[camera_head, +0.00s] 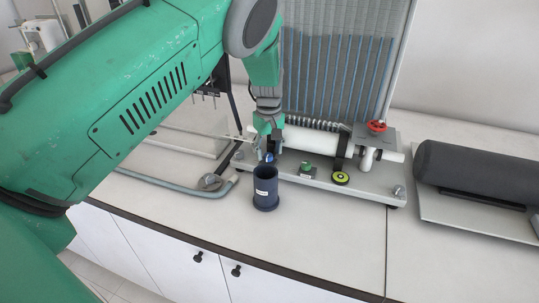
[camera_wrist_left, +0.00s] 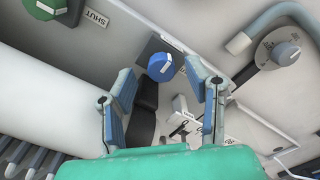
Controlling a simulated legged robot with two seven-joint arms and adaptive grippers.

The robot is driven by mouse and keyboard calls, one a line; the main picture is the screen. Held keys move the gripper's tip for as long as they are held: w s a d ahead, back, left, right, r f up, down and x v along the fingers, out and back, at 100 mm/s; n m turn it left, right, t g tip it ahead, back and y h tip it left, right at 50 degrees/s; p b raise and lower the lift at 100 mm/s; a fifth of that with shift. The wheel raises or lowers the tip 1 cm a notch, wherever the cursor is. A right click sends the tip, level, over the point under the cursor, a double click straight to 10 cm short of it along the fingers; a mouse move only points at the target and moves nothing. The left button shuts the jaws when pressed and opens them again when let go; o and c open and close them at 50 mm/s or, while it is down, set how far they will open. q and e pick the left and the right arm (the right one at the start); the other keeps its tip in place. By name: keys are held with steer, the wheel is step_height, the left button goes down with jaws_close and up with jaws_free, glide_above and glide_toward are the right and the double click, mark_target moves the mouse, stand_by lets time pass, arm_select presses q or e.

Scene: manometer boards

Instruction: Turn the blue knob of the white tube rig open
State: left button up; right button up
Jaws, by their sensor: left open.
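The white tube rig (camera_head: 318,140) stands on a grey base on the bench, with a ribbed board of blue tubes behind it. Its blue knob (camera_head: 269,158) is at the left end; in the left wrist view the blue knob (camera_wrist_left: 160,67) lies between my fingertips, with a gap on each side. My left gripper (camera_head: 268,143) is open, directly above the knob; its two spread fingers also show in the left wrist view (camera_wrist_left: 160,78). I cannot tell how far it is above the knob. My right gripper is not in view.
A dark blue cup (camera_head: 265,190) stands in front of the knob. A green knob (camera_head: 307,167), a yellow-black wheel (camera_head: 340,178) and a red handwheel (camera_head: 377,126) are to the right. A black cylinder (camera_head: 470,172) lies at far right. A grey hose (camera_head: 180,188) runs at left.

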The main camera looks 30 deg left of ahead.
mark_target(269, 155)
arm_select(q)
step_height(269, 155, up, 10)
stand_by(0.3)
stand_by(0.3)
